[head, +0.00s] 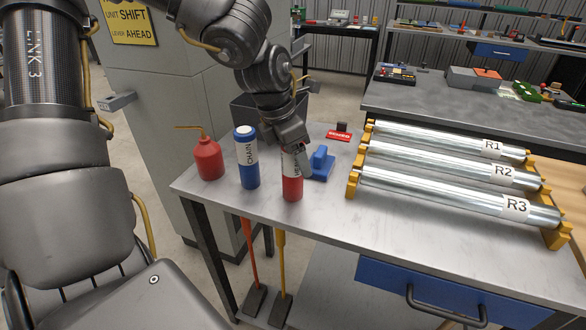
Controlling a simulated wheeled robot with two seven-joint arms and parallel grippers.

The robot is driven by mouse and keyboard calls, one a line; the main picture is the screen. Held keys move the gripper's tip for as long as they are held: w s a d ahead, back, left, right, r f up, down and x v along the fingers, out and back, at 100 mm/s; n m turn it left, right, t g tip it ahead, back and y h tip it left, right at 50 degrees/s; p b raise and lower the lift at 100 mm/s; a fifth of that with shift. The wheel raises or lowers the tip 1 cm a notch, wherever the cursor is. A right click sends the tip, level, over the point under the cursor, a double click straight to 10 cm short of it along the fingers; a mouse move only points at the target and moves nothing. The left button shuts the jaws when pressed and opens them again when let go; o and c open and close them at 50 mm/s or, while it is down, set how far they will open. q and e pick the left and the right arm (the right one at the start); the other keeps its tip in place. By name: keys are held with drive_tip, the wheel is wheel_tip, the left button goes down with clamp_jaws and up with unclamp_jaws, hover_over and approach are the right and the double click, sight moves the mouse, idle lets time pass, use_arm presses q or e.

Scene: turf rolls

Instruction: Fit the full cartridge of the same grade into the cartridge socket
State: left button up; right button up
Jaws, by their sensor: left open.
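A red cartridge (292,188) with a white label stands upright on the grey bench. Its top and part of its label are hidden by my left gripper (298,150). That gripper is open and points down at the cartridge's upper part; I cannot tell whether its fingers touch it. A blue cartridge (247,170) with a white label reading CHAIN and a blue cap with a white top stands upright to the left. I cannot make out a cartridge socket for certain. My right gripper is not in view.
A red oil can (208,160) with a thin spout stands at the bench's left. A blue block-like item (320,163) and a red item with a dark knob (339,132) lie right of the gripper. Silver rollers R1, R2 (440,165) and R3 (440,193) fill the right. The front of the bench (330,228) is clear.

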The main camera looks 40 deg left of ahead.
use_arm(q)
drive_tip(key=shift+c, duration=0.3)
drive_tip(key=c, duration=1.3)
drive_tip(key=shift+r, duration=0.1)
